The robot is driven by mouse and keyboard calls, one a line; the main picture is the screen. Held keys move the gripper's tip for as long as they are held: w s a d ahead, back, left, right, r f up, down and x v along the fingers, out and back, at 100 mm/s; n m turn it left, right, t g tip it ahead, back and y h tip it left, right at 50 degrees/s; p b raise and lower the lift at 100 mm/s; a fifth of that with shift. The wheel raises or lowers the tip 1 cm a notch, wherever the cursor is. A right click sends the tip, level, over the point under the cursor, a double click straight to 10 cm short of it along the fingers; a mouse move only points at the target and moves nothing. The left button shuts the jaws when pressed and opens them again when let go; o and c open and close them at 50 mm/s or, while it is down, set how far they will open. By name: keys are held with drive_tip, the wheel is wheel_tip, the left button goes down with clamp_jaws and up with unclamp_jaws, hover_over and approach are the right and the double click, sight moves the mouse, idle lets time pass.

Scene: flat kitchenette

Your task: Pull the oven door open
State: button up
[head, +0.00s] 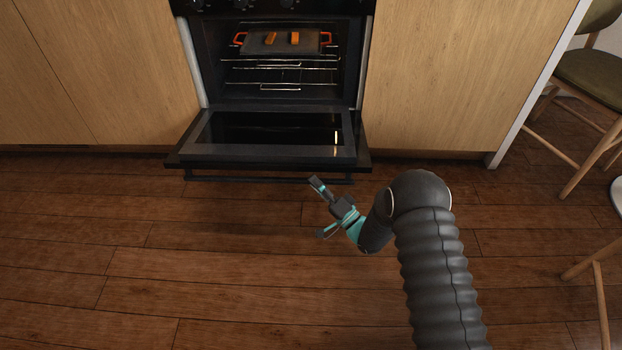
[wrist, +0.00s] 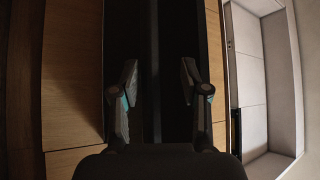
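The black oven (head: 281,60) is open. Its door (head: 265,153) is folded down and lies about level, with the glass inner side up. The dark handle bar (head: 240,179) runs along the door's front edge. My gripper (head: 318,209) is in front of the door's right half, close to the handle. Its fingers are spread with nothing between them in the head view. In the wrist view my gripper (wrist: 159,78) is also open, and a dark surface fills the space beyond the fingers. I cannot tell whether a finger touches the handle.
Inside the oven, a tray with red handles (head: 262,45) holds two orange-brown pieces above wire racks (head: 280,70). Wooden cabinets (head: 440,70) flank the oven. Chairs (head: 590,80) stand at the right. The wooden floor (head: 150,260) is clear at the left and front.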

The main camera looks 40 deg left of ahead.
drive_tip(key=v, duration=0.9)
drive_tip(key=shift+d, duration=0.25)
drive_tip(key=shift+f, duration=0.15)
